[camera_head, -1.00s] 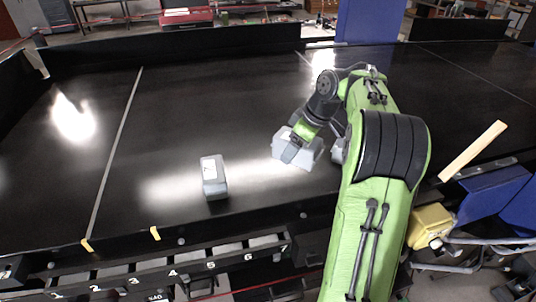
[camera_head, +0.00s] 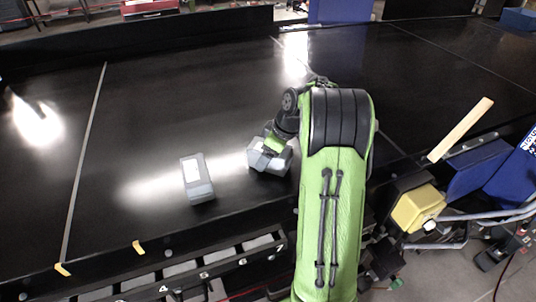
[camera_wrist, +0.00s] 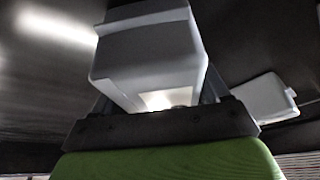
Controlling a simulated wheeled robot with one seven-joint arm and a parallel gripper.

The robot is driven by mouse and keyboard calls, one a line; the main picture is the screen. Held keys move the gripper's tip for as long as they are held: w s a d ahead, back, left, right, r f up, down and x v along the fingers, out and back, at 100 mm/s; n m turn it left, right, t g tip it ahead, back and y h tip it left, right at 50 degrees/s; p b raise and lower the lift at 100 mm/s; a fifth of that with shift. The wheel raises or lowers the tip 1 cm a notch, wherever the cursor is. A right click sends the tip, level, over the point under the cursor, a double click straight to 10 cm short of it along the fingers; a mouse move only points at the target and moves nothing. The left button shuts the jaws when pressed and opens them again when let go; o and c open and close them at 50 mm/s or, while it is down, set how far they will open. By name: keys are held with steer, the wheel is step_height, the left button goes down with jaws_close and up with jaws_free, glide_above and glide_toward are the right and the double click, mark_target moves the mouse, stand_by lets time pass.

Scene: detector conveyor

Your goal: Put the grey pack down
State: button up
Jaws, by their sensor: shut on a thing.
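A grey pack (camera_head: 284,161) with a pale top is in my gripper (camera_head: 265,158), low over the black conveyor belt (camera_head: 140,110). The fingers are shut on it. In the wrist view the held pack (camera_wrist: 150,52) fills the upper middle, between the dark fingers. I cannot tell whether its underside touches the belt. A second grey pack (camera_head: 197,180) with a white label lies on the belt to the left of the held one, apart from it. A light pack (camera_wrist: 265,98) shows at the right in the wrist view.
Numbered slots (camera_head: 205,274) run below the belt's near edge. Yellow tape marks (camera_head: 139,247) sit on that edge. A wooden strip (camera_head: 461,128), a blue box (camera_head: 470,165) and a yellow part (camera_head: 418,208) are at the right. The belt left of the packs is clear.

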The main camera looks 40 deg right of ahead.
steer(key=shift+f, duration=0.1)
steer(key=o, duration=1.5)
